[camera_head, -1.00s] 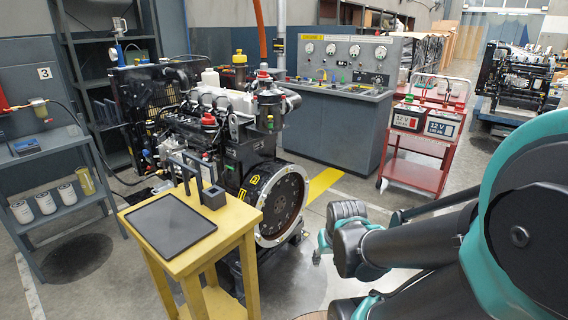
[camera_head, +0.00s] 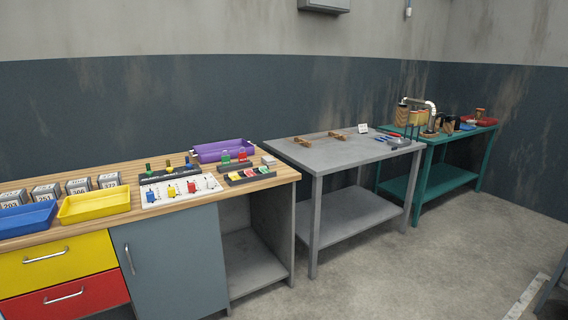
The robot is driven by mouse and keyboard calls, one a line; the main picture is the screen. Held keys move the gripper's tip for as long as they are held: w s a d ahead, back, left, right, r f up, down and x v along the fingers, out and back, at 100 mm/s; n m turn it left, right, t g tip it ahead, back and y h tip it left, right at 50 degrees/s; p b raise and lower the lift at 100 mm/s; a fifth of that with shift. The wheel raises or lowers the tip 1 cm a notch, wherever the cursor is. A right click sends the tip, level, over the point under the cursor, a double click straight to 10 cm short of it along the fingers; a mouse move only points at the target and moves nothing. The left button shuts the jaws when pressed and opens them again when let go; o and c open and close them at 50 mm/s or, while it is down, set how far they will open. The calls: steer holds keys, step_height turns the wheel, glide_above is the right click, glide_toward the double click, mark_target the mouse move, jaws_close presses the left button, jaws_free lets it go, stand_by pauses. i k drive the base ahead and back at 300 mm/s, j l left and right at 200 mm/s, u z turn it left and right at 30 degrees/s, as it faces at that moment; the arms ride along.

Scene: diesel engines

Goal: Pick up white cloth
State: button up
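I cannot make out a white cloth in the head view. My gripper and arm are not in this view.
A wooden-topped bench (camera_head: 150,218) at left holds a blue tray (camera_head: 28,220), a yellow tray (camera_head: 95,207), a purple bin (camera_head: 222,150) and a white board (camera_head: 180,191) with coloured pieces. A grey table (camera_head: 335,150) and teal table (camera_head: 432,180) stand rightward. The floor (camera_head: 400,275) in front is clear.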

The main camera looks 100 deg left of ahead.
mark_target(269, 161)
steer(key=u, duration=3.5)
steer(key=i+l, duration=0.1)
steer(key=i, duration=0.4)
